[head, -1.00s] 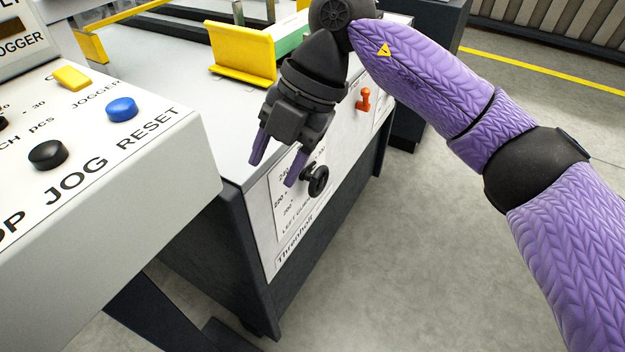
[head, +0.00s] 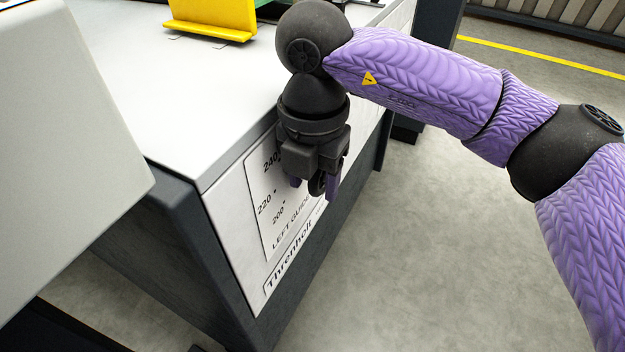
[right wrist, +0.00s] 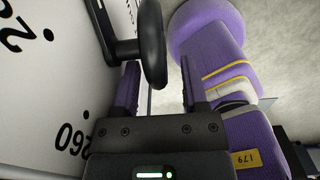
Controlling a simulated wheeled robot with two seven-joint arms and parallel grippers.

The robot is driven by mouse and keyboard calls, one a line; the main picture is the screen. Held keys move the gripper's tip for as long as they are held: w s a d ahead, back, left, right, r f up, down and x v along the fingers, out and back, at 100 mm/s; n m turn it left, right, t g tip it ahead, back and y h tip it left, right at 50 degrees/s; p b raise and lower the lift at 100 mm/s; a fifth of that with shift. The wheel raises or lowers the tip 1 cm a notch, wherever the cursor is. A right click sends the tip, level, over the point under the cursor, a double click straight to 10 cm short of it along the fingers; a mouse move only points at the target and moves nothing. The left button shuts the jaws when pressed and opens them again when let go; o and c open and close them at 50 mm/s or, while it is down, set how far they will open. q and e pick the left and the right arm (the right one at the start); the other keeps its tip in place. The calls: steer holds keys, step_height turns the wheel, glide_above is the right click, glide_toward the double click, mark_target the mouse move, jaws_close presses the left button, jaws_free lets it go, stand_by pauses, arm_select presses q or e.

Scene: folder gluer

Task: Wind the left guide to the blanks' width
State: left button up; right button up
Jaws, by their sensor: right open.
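The black crank of the left guide (head: 317,185) is on the white side panel marked LEFT GUIDE (head: 292,238). It is mostly hidden behind my right gripper (head: 316,188) in the head view. My right gripper is open and points down at the crank. In the right wrist view, the crank's black handle (right wrist: 152,45) reaches between the two purple fingers (right wrist: 160,82), nearer the left finger. A gap shows between the handle and the right finger. The dial shows 240, 220 and 200 in the head view and 260 in the wrist view. My left gripper is out of view.
The grey machine top (head: 150,90) has a yellow guide plate (head: 212,18) standing on it. A pale control box (head: 65,120) fills the left side. The floor (head: 440,250) right of the panel is clear.

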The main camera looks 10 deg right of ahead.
steer(key=shift+r, duration=0.1)
steer(key=shift+c, duration=0.3)
jaws_close()
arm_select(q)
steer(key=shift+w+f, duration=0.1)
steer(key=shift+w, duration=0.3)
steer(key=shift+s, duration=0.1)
